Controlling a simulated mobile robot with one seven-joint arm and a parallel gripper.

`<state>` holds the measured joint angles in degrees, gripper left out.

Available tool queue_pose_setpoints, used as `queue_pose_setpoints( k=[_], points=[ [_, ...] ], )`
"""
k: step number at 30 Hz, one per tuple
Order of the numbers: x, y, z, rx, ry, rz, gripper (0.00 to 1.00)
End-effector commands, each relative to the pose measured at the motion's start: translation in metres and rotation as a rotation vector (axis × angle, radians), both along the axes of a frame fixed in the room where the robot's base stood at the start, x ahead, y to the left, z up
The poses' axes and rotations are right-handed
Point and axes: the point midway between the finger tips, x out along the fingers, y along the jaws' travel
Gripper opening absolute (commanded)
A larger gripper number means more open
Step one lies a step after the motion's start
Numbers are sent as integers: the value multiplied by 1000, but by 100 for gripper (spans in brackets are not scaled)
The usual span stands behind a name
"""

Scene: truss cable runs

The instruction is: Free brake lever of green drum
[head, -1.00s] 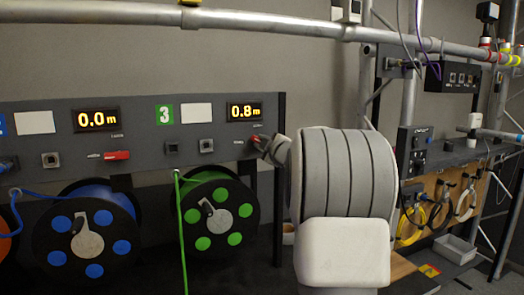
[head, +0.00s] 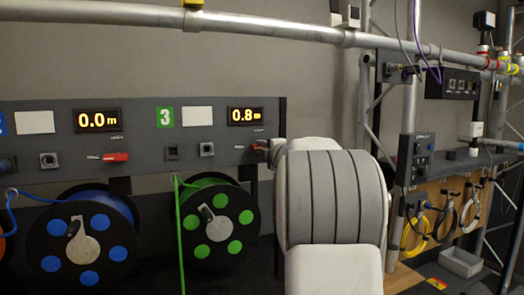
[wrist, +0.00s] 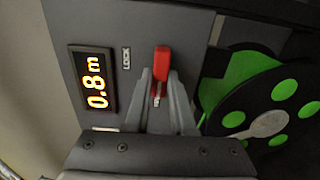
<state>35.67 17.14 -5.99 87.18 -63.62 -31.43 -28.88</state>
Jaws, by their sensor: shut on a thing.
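The green drum (head: 217,220), with black flanges and green discs, hangs under the grey panel in the head view. It shows in part at the right of the wrist view (wrist: 262,108). Its red brake lever (wrist: 162,62) is on the panel, with a LOCK label (wrist: 126,58) beside its red end in the wrist view. My gripper (wrist: 160,88) is shut on the lever, one grey finger on each side. In the head view, my gripper (head: 265,149) is at the panel's right end, and my arm hides part of this area.
The green drum's display (head: 245,116) reads 0.8 m. A blue drum (head: 85,240) hangs to the left, with its own red lever (head: 116,157) above. A metal pipe (head: 265,26) crosses above the panel. Coiled cables (head: 416,235) hang at the right.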

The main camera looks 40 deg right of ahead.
Motion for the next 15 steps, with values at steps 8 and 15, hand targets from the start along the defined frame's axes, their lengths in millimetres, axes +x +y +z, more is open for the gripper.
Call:
queue_pose_setpoints(
  k=[8,15],
  points=[
    [0,1,1,-6,0,2,0],
    [0,0,1,-5,0,1,51]
  ],
)
